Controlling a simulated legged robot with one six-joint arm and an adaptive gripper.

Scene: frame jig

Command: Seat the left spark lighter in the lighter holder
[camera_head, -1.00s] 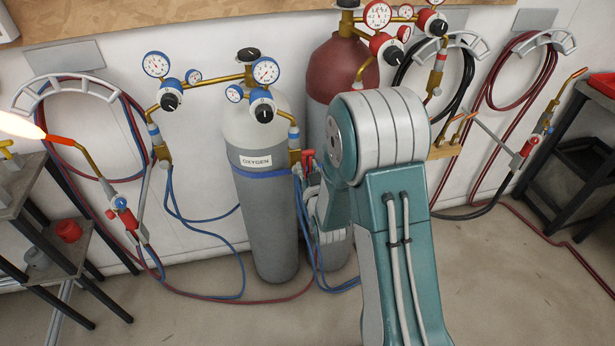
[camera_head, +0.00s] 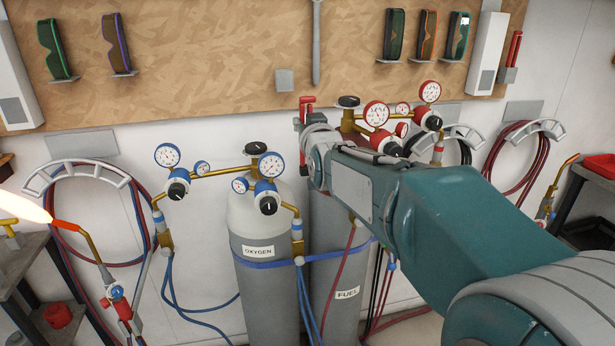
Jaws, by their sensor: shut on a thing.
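My gripper (camera_head: 304,122) is at the far end of my arm, in front of the oxygen and fuel cylinders and a little below the board. It is shut on a red spark lighter (camera_head: 306,101), which shows at its tip, apart from the board. My own wrist hides most of the jaws and part of the lighter. A small grey holder (camera_head: 285,80) on the board's lower edge, up and left of the gripper, looks empty. Another grey holder (camera_head: 507,75) at the right has a red lighter-like tool (camera_head: 514,48) standing in it.
Regulator gauges flank the gripper: blue ones (camera_head: 271,165) at the left, red ones (camera_head: 376,113) close at the right. A lit torch flame (camera_head: 25,207) is at the far left. Goggles (camera_head: 117,42) hang on the board (camera_head: 220,60). The board around the left grey holder is clear.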

